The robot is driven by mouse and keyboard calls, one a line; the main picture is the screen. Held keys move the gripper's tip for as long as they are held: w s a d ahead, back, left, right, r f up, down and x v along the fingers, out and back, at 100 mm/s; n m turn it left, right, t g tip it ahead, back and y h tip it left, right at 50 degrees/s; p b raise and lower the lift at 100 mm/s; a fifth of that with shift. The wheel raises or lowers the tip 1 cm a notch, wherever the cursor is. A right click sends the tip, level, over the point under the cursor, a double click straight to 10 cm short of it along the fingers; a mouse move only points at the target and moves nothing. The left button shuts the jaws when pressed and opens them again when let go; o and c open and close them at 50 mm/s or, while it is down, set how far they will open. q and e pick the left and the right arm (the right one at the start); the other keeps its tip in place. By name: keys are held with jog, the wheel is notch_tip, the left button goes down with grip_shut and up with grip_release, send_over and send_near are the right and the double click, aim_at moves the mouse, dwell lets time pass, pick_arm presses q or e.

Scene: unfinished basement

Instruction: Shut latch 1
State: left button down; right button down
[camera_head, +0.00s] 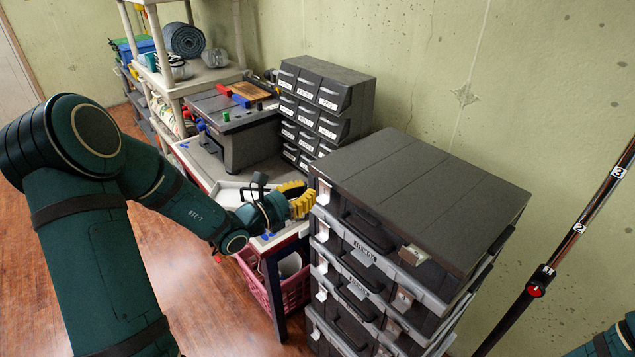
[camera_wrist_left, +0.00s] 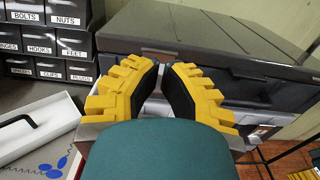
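A stack of dark grey cases with light grey rims (camera_head: 400,185) stands at the centre right in the head view. Its top lid is down. The front carries handles, a pale latch at the upper left corner (camera_head: 323,191) and a metal latch farther right (camera_head: 413,254). I cannot read which latch is number 1. Yellow at that view's lower right corner (camera_wrist_left: 305,173) may be my right gripper.
A workbench (camera_head: 205,170) with a white tray and labelled drawer units (camera_head: 322,100) stands behind the left gripper. A pink basket (camera_head: 290,288) sits below it. A dark pole marked 1, 2, 3 (camera_head: 600,200) leans at the right. Wooden floor is clear at the left.

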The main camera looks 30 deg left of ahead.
pick_arm(q)
jog(key=shift+p+v, duration=0.3)
jog(key=shift+v, duration=1.8)
jog(key=shift+s, duration=0.1)
jog(key=v, duration=1.2)
jog(key=s+d+f+m+g, duration=0.4)
jog(key=d+f+m+g, duration=0.5)
jog(key=d+f, duration=0.15)
jog(key=s+d+f+m+g, duration=0.5)
jog(key=d+f+m+g, duration=0.4)
jog(key=d+f, duration=0.15)
jog(key=w+d+f+m+t+y, duration=0.3)
jog(key=w+d+f+m, duration=0.2)
jog(key=m, duration=0.6)
jog(key=shift+w+d+f+m, duration=0.2)
jog(key=shift+d+f+m, duration=0.2)
jog(key=shift+d+f, duration=0.3)
